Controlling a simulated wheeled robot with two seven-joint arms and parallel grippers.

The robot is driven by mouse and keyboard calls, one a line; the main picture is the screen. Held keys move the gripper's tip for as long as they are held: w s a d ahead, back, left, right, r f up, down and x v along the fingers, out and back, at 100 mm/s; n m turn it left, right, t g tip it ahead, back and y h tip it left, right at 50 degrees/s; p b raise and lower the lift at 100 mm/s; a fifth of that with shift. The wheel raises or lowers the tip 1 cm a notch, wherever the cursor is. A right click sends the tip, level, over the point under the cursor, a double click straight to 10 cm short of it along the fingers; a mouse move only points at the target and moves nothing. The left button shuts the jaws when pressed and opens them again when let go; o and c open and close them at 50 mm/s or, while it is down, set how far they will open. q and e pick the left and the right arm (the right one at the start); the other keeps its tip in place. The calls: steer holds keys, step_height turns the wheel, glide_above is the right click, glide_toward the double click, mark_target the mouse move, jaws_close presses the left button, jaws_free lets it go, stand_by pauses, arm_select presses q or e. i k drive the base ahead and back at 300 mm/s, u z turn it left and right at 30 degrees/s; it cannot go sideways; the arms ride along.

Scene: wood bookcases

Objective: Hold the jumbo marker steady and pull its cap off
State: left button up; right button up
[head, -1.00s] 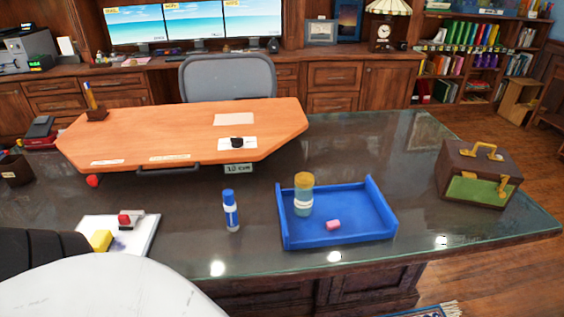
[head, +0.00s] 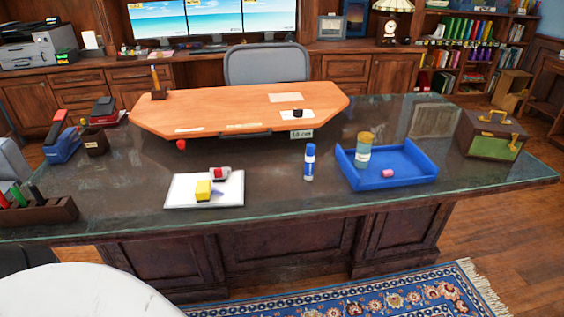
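The jumbo marker appears to be the upright blue cylinder (head: 309,162) with a white band, standing on the dark glass desk top. It is just left of the blue tray (head: 400,181). Its blue upper part looks like the cap, seated on the body. Neither of my grippers is in view, and nothing touches the marker.
The tray holds a jar (head: 363,150) and a pink eraser (head: 388,173). A white board (head: 230,192) with a yellow block (head: 203,190) lies left of the marker. A pen rack (head: 40,214) stands at the front left. A brown case (head: 490,135) stands at the right.

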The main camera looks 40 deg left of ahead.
mark_target(309, 162)
steer(key=u, duration=1.05)
steer(key=i, duration=0.25)
steer(key=u, duration=0.1)
